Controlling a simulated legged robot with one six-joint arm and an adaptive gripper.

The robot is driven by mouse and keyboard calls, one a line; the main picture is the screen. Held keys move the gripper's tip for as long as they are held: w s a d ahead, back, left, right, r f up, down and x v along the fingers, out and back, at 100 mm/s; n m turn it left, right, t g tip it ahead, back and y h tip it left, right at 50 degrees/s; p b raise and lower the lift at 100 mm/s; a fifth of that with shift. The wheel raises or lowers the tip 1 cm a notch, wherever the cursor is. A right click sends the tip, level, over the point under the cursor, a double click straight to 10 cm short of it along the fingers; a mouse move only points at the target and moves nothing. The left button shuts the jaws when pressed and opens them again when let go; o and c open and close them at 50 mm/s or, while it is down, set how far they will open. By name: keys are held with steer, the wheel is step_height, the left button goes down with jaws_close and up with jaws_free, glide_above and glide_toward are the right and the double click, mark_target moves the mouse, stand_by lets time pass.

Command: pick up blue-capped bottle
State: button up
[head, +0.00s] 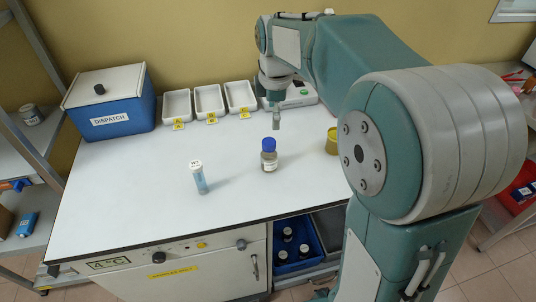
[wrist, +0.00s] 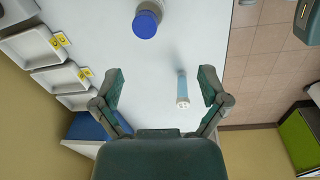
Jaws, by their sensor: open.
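The blue-capped bottle (head: 269,160) stands upright on the white table, clear glass with a pale label. In the wrist view its blue cap (wrist: 145,24) shows at the top, beyond the fingertips. My gripper (head: 277,118) hangs above and slightly behind the bottle in the head view, apart from it. In the wrist view my gripper (wrist: 162,80) is open, with nothing held between its fingers.
A white-capped tube with blue contents (head: 199,178) stands left of the bottle; it also shows in the wrist view (wrist: 182,88). White trays (head: 209,101), a blue DISPATCH box (head: 110,122) and a yellow container (head: 331,142) are nearby.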

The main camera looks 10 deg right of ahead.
mark_target(268, 141)
steer(key=w+f+n, duration=0.1)
steer(key=w, duration=0.1)
steer(key=w+f+n, duration=0.1)
steer(key=shift+w+a+f+n+g, duration=0.3)
steer(key=shift+a+f+g, duration=0.05)
steer(key=shift+g, duration=0.05)
steer(key=shift+w+d+f, duration=0.15)
steer(key=shift+f, duration=0.05)
steer(key=f, duration=0.2)
steer(key=d+f, duration=0.1)
steer(key=f, duration=0.1)
steer(key=shift+f, duration=0.35)
steer(key=shift+a+f, duration=0.35)
steer(key=shift+f, duration=0.25)
steer(key=f, duration=0.3)
steer(key=shift+s+a+f, duration=0.2)
steer(key=shift+a+f, duration=0.05)
steer(key=shift+f, duration=0.15)
steer(key=shift+d+f, duration=0.15)
steer(key=shift+f, duration=0.3)
jaws_close()
